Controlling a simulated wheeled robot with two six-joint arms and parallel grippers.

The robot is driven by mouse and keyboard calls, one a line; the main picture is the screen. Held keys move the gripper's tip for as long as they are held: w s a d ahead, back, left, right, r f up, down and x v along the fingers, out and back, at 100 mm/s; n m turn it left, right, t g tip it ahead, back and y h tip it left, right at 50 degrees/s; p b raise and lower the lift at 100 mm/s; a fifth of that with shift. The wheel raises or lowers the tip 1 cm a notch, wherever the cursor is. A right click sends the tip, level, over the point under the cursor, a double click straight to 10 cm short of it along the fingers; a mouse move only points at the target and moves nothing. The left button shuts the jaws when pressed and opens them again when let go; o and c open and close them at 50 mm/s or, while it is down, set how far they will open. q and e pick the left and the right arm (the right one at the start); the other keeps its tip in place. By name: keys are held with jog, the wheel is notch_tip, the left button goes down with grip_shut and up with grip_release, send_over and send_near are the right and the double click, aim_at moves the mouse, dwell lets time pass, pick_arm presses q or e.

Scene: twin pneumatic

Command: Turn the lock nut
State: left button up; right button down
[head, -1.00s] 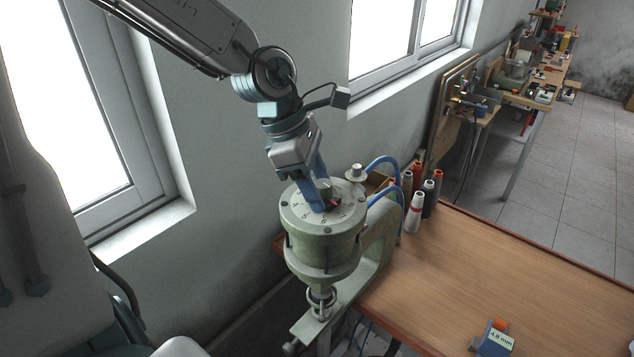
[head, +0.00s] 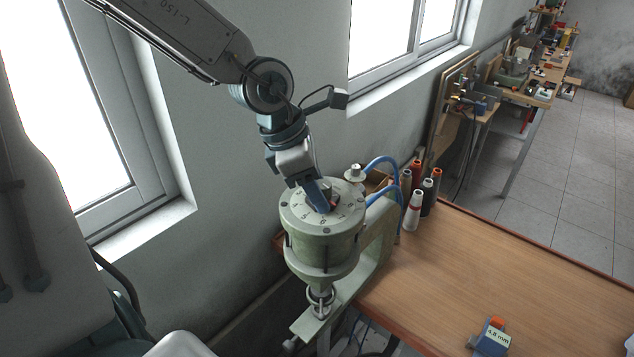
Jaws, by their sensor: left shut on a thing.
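My left gripper (head: 321,202) points down onto the top of a pale green pneumatic press head (head: 320,238). Its blue fingers are shut on a small dark and red part at the middle of the numbered dial (head: 300,213), which I take to be the lock nut (head: 333,206). The fingers hide most of that part. The press head stands upright on its green frame (head: 378,240) at the left end of the table. My right gripper is not in view.
Blue hoses (head: 384,160) and a silver fitting (head: 355,173) stand close behind the press head. Several thread spools (head: 413,211) stand to its right. A blue block marked 4.8 mm (head: 492,338) lies at the table's (head: 450,270) front. The table's middle is clear.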

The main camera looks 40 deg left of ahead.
pick_arm(q)
jog(key=o, duration=1)
jog(key=shift+a, duration=0.1)
jog(key=shift+a+r+b, duration=0.15)
jog(key=shift+r+b, duration=0.2)
jog(key=shift+r, duration=0.2)
jog(key=b+v, duration=0.3)
jog(key=v, duration=0.6)
jog(key=shift+s+r, duration=0.25)
jog(key=shift+s, duration=0.15)
jog(key=shift+a, duration=0.1)
